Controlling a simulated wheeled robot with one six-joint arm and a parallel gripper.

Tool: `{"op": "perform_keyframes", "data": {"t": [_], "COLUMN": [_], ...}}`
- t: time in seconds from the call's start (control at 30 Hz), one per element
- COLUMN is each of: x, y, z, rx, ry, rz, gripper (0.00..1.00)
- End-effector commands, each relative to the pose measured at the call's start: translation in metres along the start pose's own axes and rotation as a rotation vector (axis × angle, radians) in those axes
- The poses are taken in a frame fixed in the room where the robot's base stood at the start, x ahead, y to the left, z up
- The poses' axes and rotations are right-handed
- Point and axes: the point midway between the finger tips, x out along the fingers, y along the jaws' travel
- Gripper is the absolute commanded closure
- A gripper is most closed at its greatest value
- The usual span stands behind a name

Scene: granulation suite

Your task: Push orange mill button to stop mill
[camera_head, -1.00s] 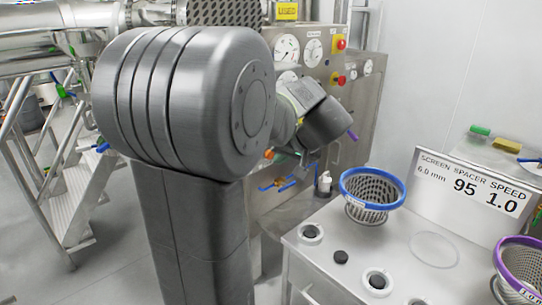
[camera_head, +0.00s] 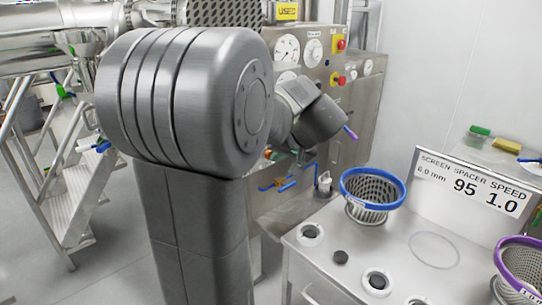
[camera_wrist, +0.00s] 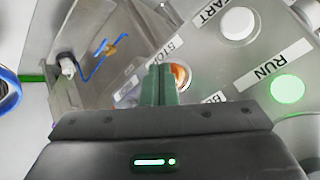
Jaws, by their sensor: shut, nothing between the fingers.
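The orange button (camera_wrist: 182,75) shows in the wrist view, set in a pale ring on a grey metal panel, beside a label that seems to read STOP. My gripper (camera_wrist: 162,72) is shut and empty. Its greenish fingers overlap the left part of the button in the picture. I cannot tell whether the fingertips touch it. In the head view my arm covers the middle, and the gripper's fingertips and the orange button are not clearly visible.
On the same panel are a white button (camera_wrist: 238,22) near START and a lit green button (camera_wrist: 288,88) by RUN. A blue-rimmed basket (camera_head: 372,188) stands on the table (camera_head: 330,262) at right, near a purple-rimmed basket (camera_head: 522,264) and a sign (camera_head: 470,190).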

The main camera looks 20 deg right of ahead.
Motion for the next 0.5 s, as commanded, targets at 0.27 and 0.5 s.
{"op": "perform_keyframes", "data": {"t": [0.27, 0.5], "x": [0.0027, 0.0039], "y": [-0.002, -0.0029], "z": [-0.0019, -0.003], "rx": [0.0, 0.001], "ry": [0.0, 0.0], "rz": [-0.001, 0.0], "gripper": [1.0, 1.0]}}
